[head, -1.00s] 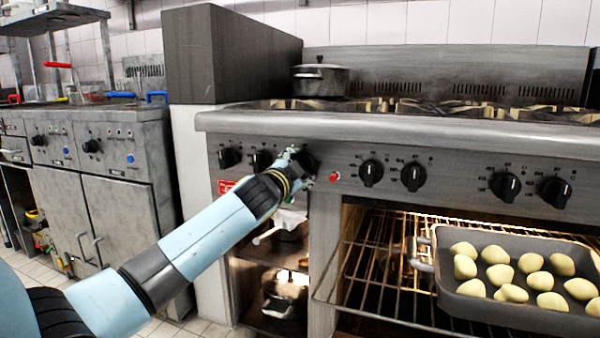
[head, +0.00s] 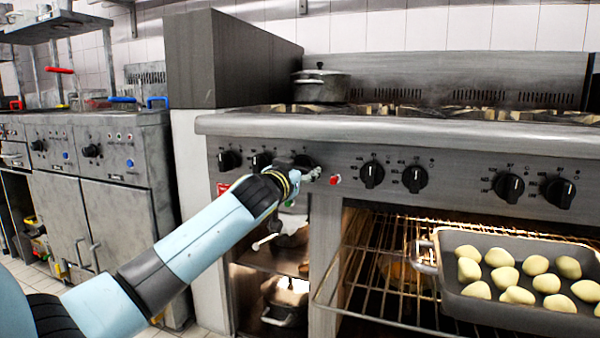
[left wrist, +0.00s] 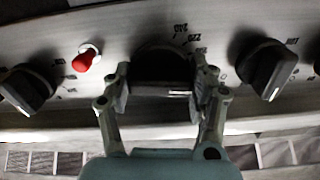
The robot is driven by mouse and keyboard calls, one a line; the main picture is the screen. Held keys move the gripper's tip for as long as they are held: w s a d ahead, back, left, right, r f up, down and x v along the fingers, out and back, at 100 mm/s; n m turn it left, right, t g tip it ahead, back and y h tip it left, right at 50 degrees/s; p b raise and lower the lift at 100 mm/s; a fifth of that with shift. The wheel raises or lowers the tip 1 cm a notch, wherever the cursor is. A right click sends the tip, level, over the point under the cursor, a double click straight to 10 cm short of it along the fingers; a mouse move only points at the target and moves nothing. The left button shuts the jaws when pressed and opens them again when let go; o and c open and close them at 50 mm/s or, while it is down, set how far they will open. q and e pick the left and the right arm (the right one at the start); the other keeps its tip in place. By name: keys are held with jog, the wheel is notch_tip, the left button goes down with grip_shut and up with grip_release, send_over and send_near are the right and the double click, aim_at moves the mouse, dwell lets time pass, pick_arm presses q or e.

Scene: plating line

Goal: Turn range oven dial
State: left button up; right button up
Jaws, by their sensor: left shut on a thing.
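The range's front panel carries a row of black dials. The third dial from the left (head: 305,161) is partly hidden by my left gripper (head: 303,171). In the left wrist view, my left gripper (left wrist: 162,92) has one finger on each side of this dial (left wrist: 162,68) and is shut on it. The markings on the panel appear upside down in that view. A red button (head: 335,179) is just right of the gripped dial; it also shows in the left wrist view (left wrist: 86,57). My right gripper is not in view.
Other dials (head: 371,174) flank the gripped one. Below, the open oven has a wire rack (head: 375,288) and a tray (head: 450,250) of pale dough pieces jutting out at the right. A lidded pot (head: 321,86) stands on the range top.

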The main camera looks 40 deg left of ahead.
pick_arm(q)
jog(key=shift+f+n, duration=0.15)
jog(key=shift+n, duration=0.15)
jog(key=o, duration=1.1)
jog(key=shift+o, duration=0.2)
jog(key=shift+s, duration=0.15)
jog(key=v, duration=1.1)
jog(key=shift+s+d, duration=0.2)
jog(key=shift+s, duration=0.15)
